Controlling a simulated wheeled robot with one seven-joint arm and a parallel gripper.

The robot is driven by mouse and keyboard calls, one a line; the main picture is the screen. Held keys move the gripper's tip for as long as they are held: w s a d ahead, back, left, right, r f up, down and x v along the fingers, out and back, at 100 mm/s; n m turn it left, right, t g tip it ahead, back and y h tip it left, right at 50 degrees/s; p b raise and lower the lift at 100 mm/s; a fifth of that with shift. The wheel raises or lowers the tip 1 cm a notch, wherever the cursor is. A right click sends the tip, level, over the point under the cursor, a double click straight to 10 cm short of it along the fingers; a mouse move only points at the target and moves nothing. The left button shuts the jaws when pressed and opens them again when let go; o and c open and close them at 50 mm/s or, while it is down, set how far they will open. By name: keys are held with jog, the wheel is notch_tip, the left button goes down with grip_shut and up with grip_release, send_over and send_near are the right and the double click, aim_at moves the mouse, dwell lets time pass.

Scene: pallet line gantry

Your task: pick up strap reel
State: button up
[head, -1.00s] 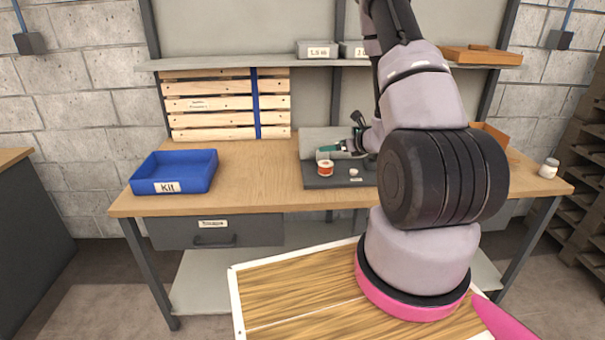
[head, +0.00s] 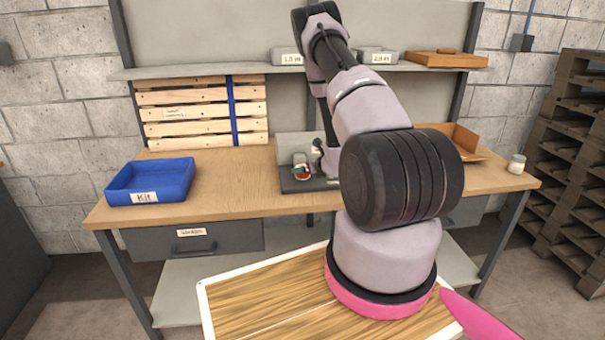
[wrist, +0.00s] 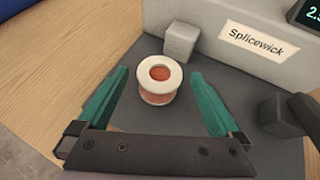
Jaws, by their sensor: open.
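The strap reel (wrist: 160,80), a small spool with white flanges and orange-red strap, stands upright on the dark grey base plate (wrist: 135,113) of a grey machine labelled Splicewick (wrist: 225,38). My gripper (wrist: 160,73) is open, with one teal finger on each side of the reel. Gaps show between the fingers and the reel in the wrist view. In the head view my gripper (head: 302,167) is small and over the reel, which is partly hidden. My arm hides much of the machine there.
A small grey block (wrist: 180,42) stands just behind the reel. A blue Kit bin (head: 150,183) is at the bench's left end, with bare bench (head: 235,180) between. An orange tray (head: 455,140) and a white jar (head: 516,164) are at the right.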

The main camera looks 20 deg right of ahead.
jog(key=shift+w+a+f, duration=0.1)
jog(key=shift+w+f, duration=0.15)
jog(key=shift+w, duration=0.4)
jog(key=c, duration=1.5)
